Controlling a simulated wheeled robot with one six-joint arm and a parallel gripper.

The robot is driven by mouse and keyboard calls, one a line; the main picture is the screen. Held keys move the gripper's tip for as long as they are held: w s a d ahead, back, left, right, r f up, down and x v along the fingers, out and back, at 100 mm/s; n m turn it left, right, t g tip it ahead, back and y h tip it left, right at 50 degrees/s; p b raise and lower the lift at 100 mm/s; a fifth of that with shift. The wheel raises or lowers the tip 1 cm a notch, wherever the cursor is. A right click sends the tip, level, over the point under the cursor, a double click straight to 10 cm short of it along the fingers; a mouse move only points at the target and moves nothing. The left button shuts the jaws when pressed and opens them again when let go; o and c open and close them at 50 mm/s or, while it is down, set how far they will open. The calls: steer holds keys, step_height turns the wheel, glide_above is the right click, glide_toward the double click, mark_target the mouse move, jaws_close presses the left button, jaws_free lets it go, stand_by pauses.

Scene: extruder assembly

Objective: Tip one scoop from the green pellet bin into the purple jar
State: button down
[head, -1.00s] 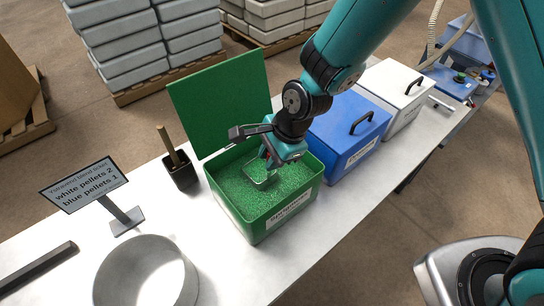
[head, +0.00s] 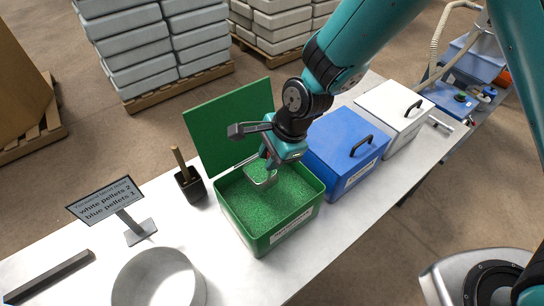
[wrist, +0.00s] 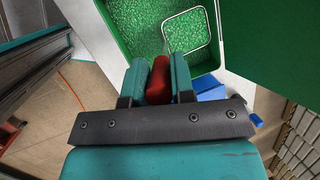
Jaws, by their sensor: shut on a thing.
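The green pellet bin (head: 290,224) stands on the bench with its lid (head: 230,125) raised, full of green pellets. My gripper (head: 277,160) is over the bin's back part, shut on the scoop (head: 262,183). In the wrist view my gripper (wrist: 158,80) has a red handle between its teal fingers. The scoop's square rim (wrist: 207,38) shows there with green inside. The scoop seems to hold green pellets at or just above the pellet surface; the exact gap is unclear. No purple jar is visible in either view.
A blue lidded bin (head: 345,150) and a white one (head: 396,110) stand to the right. A round grey metal vessel (head: 158,280), a sign (head: 107,200) and a dark holder with a wooden handle (head: 190,184) are left. The open lid rises behind my gripper.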

steer(key=shift+r, duration=0.25)
steer(key=shift+r+p, duration=2)
steer(key=shift+r, duration=0.5)
